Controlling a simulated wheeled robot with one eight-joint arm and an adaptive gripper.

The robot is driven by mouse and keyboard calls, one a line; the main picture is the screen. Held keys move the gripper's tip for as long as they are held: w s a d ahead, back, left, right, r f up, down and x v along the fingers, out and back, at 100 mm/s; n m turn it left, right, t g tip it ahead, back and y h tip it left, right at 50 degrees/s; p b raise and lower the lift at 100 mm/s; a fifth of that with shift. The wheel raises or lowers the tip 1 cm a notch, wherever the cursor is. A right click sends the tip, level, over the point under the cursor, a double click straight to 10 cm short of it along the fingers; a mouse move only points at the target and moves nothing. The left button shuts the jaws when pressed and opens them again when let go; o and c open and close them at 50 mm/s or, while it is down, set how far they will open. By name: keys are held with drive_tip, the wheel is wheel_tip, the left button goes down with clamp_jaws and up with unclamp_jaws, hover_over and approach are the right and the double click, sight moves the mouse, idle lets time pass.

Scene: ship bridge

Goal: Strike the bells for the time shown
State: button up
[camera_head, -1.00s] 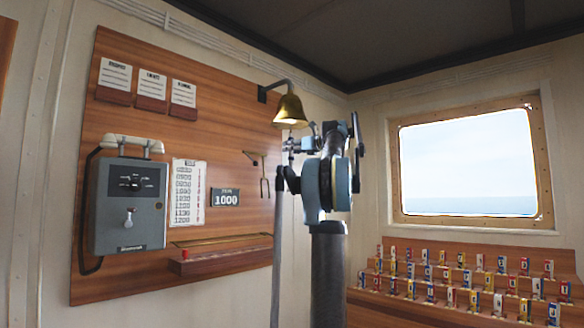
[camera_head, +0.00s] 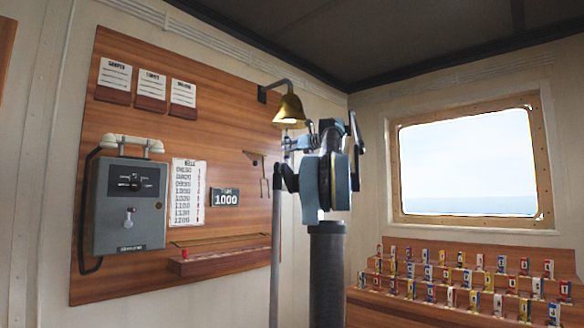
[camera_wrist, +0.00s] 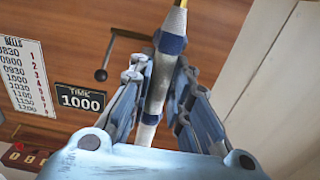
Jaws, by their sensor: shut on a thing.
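The brass bell (camera_head: 289,109) hangs from a dark bracket on the wooden board. My gripper (camera_head: 292,147) is just below it; in the wrist view, my gripper (camera_wrist: 155,90) is shut on a white-and-blue banded pull (camera_wrist: 173,43) with a gold upper end. The pull slants slightly; its join to the bell is out of view. The time plate (camera_head: 226,198) reads 1000, and also shows in the wrist view (camera_wrist: 80,98). The bells chart (camera_head: 187,192) lists times with red numbers beside them, partly cut off in the wrist view (camera_wrist: 27,75).
A grey telephone box (camera_head: 128,205) is at left. A dark hook-like fitting (camera_head: 264,170) is on the board beside my arm. A wooden ledge with a red button (camera_head: 185,254) juts out below. Racks of coloured tags (camera_head: 470,280) stand under the window at right.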

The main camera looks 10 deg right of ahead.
drive_tip(key=s+a, duration=0.1)
drive_tip(key=s+a+r, duration=0.1)
drive_tip(key=a, duration=0.1)
drive_tip(key=shift+s+a, duration=0.15)
drive_tip(key=shift+a, duration=0.05)
drive_tip(key=shift+w+d+f, duration=0.25)
drive_tip(key=shift+w+d, duration=0.35)
drive_tip(key=shift+d, duration=0.3)
drive_tip(key=shift+w+d+f, duration=0.2)
drive_tip(key=shift+w+d, duration=0.4)
drive_tip(key=shift+d, duration=0.35)
drive_tip(key=shift+w+d+f, duration=0.25)
drive_tip(key=shift+w+d, duration=0.35)
drive_tip(key=shift+d, duration=0.3)
clamp_jaws()
unclamp_jaws()
clamp_jaws()
drive_tip(key=s+a+r, duration=0.1)
drive_tip(key=s+a, duration=0.3)
drive_tip(key=a, duration=0.1)
drive_tip(key=w+d, duration=0.4)
drive_tip(key=d, duration=0.1)
drive_tip(key=shift+f, duration=0.45)
